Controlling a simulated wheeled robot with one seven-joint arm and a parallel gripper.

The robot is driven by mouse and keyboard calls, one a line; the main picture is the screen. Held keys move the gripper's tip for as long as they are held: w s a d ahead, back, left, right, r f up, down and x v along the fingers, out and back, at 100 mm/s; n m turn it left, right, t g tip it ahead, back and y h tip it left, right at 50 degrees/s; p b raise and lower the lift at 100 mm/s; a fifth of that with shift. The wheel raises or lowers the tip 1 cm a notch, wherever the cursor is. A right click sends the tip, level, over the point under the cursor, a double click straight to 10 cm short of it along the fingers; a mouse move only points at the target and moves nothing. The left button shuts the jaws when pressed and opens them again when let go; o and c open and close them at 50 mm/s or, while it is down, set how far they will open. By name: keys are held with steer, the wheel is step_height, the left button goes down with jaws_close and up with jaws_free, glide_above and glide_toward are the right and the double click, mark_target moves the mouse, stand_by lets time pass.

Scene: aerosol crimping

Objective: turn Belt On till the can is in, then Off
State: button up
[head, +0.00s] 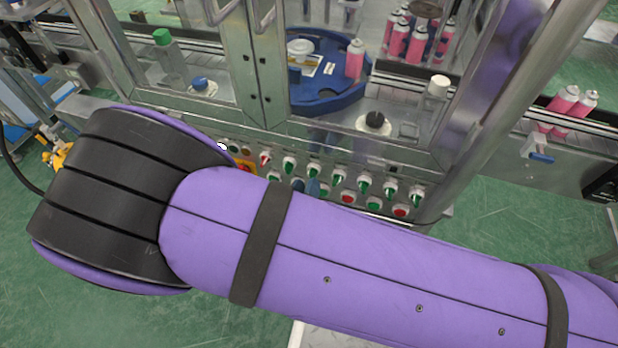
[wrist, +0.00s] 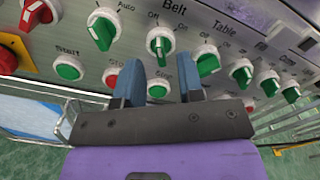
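The Belt knob (wrist: 160,42), a white ring with a green handle, is on the sloping panel in the wrist view. Its handle stands nearly upright, closer to the Off mark than the On mark. My gripper (wrist: 159,76) is open, its two blue fingers apart and empty, just below the Belt knob and not around it. In the head view the blue fingertips (head: 306,186) show just above my purple arm. A pink can (head: 355,60) stands upright on the blue turntable (head: 330,99) inside the machine. Two pink cans (head: 565,104) stand on the conveyor at right.
A green Table knob (wrist: 207,62) sits right of the Belt knob, an Auto knob (wrist: 103,28) left. Green Start (wrist: 68,67) and red buttons lie below. A red emergency button (wrist: 36,13) is at far left. More pink cans (head: 415,42) stand behind the glass.

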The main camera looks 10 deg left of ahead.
steer(key=s, duration=0.7)
steer(key=shift+s+a, duration=0.25)
steer(key=shift+s, duration=0.1)
